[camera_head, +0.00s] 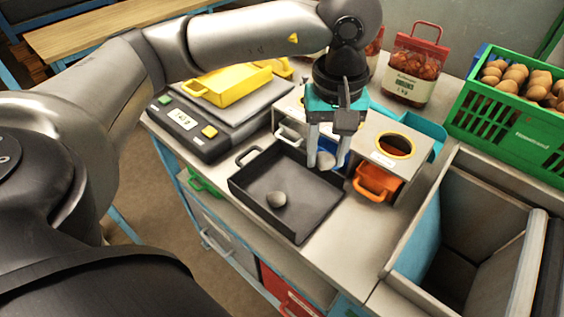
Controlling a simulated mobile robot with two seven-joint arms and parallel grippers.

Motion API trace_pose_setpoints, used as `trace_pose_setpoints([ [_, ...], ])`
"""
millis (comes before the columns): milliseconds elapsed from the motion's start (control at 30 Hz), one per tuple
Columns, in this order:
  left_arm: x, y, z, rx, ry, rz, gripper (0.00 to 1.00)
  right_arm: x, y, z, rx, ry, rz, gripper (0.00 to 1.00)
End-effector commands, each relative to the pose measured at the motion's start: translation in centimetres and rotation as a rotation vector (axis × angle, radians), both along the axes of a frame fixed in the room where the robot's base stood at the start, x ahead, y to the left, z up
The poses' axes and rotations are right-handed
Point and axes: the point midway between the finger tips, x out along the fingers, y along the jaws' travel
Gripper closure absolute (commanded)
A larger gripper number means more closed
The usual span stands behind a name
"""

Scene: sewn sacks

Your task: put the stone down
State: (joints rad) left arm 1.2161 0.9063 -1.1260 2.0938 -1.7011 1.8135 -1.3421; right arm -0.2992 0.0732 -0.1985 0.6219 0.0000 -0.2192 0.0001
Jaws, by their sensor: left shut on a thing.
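My left gripper (327,158) comes down from above over the far right part of a black tray (256,206). Its fingers are shut on a small grey stone (325,161), which shows between the fingertips. I cannot tell exactly how high the held stone is above the tray. My right gripper is not in view.
A scale (190,128) with a yellow tray (230,85) stands left. Behind and right of the black tray is a grey box with an orange drawer (376,184). A green crate (490,118) of brown produce and a sack (413,66) stand farther back. A deep open bin (490,210) is at right.

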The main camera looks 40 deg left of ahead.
Motion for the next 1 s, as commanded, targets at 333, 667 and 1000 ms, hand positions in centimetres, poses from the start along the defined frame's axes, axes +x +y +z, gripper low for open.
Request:
trace_pose_setpoints([
  [333, 1.9, 2.5, 2.7, -0.013, -0.011, 0.805, 1.0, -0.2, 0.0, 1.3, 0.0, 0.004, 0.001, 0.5],
  [667, 3.1, 5.1, 5.0, -0.023, -0.008, 1.552, 1.0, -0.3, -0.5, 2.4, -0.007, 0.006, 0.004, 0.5],
  [1000, 3.5, 6.6, 5.9, -0.023, -0.002, 1.964, 1.0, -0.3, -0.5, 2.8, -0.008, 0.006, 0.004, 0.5],
])
